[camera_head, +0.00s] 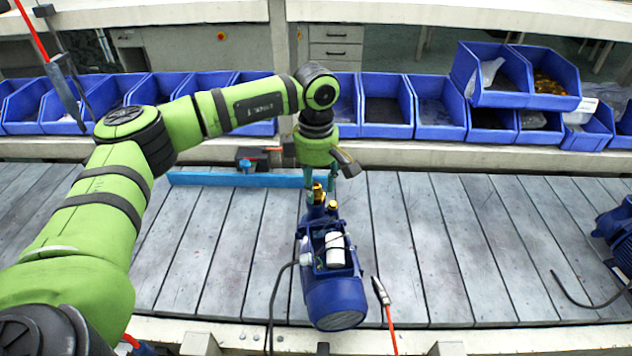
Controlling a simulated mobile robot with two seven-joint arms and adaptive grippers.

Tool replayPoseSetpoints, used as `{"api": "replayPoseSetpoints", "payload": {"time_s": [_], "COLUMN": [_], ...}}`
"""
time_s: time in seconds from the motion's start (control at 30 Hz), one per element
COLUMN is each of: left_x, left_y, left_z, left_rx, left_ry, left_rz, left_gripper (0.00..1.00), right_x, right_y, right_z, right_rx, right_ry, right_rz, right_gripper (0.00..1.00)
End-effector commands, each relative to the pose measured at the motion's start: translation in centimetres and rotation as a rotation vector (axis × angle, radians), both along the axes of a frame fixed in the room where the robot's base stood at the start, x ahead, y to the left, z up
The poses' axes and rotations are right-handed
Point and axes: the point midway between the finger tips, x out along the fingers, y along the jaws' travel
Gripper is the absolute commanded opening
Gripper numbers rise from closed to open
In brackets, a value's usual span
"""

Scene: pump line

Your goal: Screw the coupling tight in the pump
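The blue pump (334,262) stands on the grey slatted conveyor in the middle of the view, with its finned motor end toward me. A brass coupling (317,193) stands upright at the pump's far end, and a second small brass fitting shows beside it. My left arm reaches in from the left, and my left gripper (320,184) points down over that far end. Its fingers are spread on either side of the coupling's top. I cannot tell whether they touch it. How deep the coupling sits in the pump is hidden. My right gripper is not in view.
Blue bins (387,108) line the back shelf, with two stacked on top at the right. A blue bar (240,179) lies along the conveyor's far edge. A red-corded tool (381,292) is right of the pump. Another blue pump (618,235) is at the right edge.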

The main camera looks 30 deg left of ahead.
Motion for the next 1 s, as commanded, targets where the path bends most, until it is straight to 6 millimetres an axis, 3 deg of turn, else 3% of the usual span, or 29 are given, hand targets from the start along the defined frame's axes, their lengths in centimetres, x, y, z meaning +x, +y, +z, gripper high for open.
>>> {"api": "replayPoseSetpoints", "payload": {"time_s": [0.37, 0.7, 1.0], "left_x": [0.01, -0.01, -0.02], "left_y": [-0.02, -0.02, -0.03], "left_z": [-0.02, -0.02, -0.04], "left_rx": [-0.001, 0.0, -0.001], "left_ry": [-0.001, 0.0, 0.001], "left_rz": [0.284, 0.322, 0.596], "left_gripper": [0.46, 0.46, 0.46], "right_x": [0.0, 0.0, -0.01], "right_y": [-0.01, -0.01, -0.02], "right_z": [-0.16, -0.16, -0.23], "right_rx": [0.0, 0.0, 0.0], "right_ry": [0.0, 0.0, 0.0], "right_rz": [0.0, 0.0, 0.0], "right_gripper": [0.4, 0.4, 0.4]}}
